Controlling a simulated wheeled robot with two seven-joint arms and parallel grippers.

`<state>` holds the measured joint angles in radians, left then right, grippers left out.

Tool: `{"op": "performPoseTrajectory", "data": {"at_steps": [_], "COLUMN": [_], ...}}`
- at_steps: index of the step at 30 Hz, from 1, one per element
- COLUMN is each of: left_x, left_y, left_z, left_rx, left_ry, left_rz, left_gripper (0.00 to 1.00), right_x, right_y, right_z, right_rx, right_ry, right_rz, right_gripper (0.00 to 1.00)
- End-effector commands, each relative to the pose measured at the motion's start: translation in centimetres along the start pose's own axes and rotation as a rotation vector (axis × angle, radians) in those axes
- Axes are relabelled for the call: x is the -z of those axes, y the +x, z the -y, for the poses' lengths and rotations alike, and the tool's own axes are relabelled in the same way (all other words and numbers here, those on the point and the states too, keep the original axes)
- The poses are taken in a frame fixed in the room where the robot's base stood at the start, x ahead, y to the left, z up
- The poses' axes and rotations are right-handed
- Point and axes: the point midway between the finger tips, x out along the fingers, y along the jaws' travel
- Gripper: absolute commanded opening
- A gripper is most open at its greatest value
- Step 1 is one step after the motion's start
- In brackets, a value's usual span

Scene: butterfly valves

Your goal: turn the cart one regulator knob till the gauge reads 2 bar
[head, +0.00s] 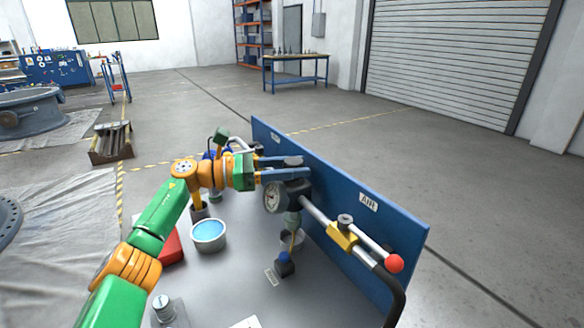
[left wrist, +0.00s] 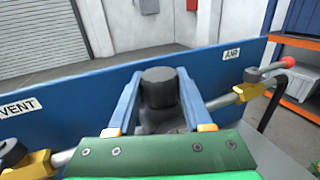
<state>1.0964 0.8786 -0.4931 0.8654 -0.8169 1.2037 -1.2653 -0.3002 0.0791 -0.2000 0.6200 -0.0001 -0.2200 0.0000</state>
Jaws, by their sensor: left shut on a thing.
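The dark regulator knob (left wrist: 158,88) stands upright on the pipe in front of the blue panel (head: 345,205). My left gripper (head: 292,167) has its two blue fingers on either side of the knob and is shut on it. The left wrist view shows the knob between the fingers, its top showing. The round gauge (head: 272,198) with a pale face sits just below the fingers in the head view. Its needle is too small to read. My right gripper is not in view.
A yellow valve (head: 343,235) with a red-ended handle (head: 395,263) is on the pipe to the right, under the AIR label (head: 369,203). A cup with blue content (head: 208,235) and a red box (head: 172,247) stand on the grey cart top, near my left arm.

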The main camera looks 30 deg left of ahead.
Motion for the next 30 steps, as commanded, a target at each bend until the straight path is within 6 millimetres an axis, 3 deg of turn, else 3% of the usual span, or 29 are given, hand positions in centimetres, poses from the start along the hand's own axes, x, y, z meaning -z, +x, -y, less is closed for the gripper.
{"op": "performPoseTrajectory", "data": {"at_steps": [7,8,9,18,25,30], "left_x": [0.1,0.1,0.1,0.2,0.6,0.2], "left_y": [0.1,0.1,0.1,-0.3,-4.9,-6.8], "left_z": [0.1,0.1,0.1,0.0,-0.1,0.0], "left_rx": [0.002,0.002,0.002,-0.001,-0.004,0.0], "left_ry": [0.0,0.0,0.0,0.0,0.001,0.0], "left_rz": [-0.003,-0.003,-0.003,-0.002,-0.003,-0.003], "left_gripper": [0.0,0.59,0.63,0.63,0.63,0.63], "right_x": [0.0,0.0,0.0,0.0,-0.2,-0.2], "right_y": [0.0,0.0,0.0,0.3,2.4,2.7], "right_z": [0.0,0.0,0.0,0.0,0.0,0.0], "right_rx": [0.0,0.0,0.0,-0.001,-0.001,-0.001], "right_ry": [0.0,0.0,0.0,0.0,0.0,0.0], "right_rz": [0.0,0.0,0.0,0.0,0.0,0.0], "right_gripper": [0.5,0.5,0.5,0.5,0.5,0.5]}}
